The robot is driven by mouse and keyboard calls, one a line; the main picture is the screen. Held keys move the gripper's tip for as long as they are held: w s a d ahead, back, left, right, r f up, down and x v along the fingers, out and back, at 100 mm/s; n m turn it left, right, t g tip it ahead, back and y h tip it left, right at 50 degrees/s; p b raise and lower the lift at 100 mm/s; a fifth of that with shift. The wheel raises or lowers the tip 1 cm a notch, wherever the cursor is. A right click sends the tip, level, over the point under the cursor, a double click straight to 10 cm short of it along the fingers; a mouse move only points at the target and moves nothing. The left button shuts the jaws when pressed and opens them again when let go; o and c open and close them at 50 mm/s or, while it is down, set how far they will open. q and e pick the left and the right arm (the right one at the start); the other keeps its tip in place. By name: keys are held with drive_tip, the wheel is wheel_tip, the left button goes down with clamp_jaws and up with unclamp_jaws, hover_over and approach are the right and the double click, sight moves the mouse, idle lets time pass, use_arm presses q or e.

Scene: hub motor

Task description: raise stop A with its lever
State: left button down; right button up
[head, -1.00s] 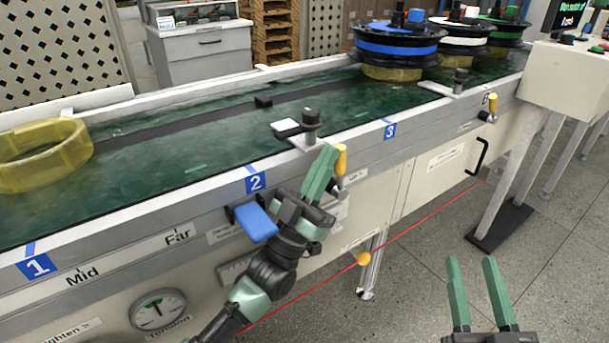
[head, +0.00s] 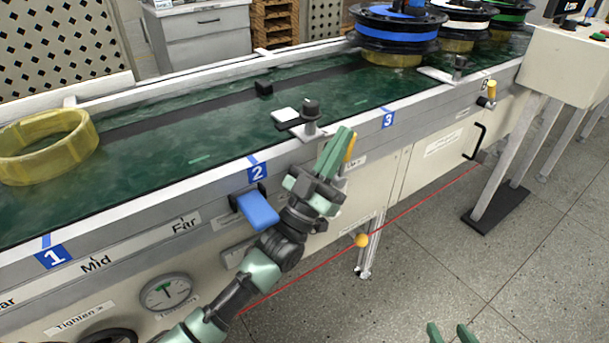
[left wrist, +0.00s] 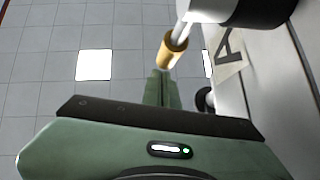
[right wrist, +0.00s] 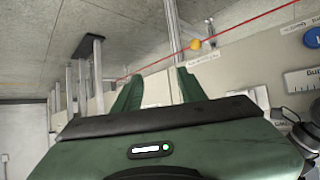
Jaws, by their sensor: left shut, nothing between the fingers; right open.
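Stop A (head: 310,112) is a dark-capped post on a bracket at the near belt edge, close to label 2. Its lever has a yellow handle (head: 350,147), pointing upward on the conveyor's front side. My left gripper (head: 342,138) is shut and empty, its fingertips just left of the handle and partly covering it. In the left wrist view, the handle (left wrist: 172,49) lies just beyond the fingertips (left wrist: 162,76), beside a letter A label (left wrist: 230,52); I cannot tell whether they touch. My right gripper (right wrist: 155,88) is open and empty; its fingertips (head: 450,333) show at the head view's bottom edge.
A second yellow-handled lever (head: 488,91) is farther right near label B. A blue pad (head: 258,209) juts out below label 2. A yellow ring (head: 45,150) lies on the belt at left; spools (head: 395,35) stand at the far right.

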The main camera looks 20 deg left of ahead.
use_arm(q)
drive_tip(key=w+d+g+p, duration=0.1)
drive_tip(key=p, duration=0.2)
drive_tip(key=shift+w+d+r+m, duration=0.1)
drive_tip(key=shift+w+r+m, duration=0.1)
drive_tip(key=shift+m, duration=0.1)
drive_tip(key=shift+w+d+f, duration=0.1)
drive_tip(key=shift+w+f, duration=0.05)
drive_tip(key=shift+w+d+f, duration=0.15)
drive_tip(key=shift+w+d, duration=0.45)
drive_tip(key=shift+w, duration=0.2)
use_arm(e)
drive_tip(key=s+d+f+g+h, duration=0.1)
drive_tip(key=s+d+f+g, duration=0.1)
drive_tip(key=s, duration=0.4)
drive_tip(key=s+d+f+g+h, duration=0.1)
drive_tip(key=s+d+f+g, duration=0.1)
drive_tip(key=s+f+g, duration=0.2)
drive_tip(key=shift+s+d+g, duration=0.15)
drive_tip(key=shift+s+g, duration=0.55)
drive_tip(key=shift+s, duration=0.75)
use_arm(q)
approach(353, 143)
drive_tip(key=x, duration=0.3)
drive_tip(key=shift+w+d+r, duration=0.1)
drive_tip(key=shift+w+r, duration=0.05)
drive_tip(key=shift+r, duration=0.15)
use_arm(e)
drive_tip(key=shift+r, duration=0.1)
drive_tip(key=shift+w, duration=0.1)
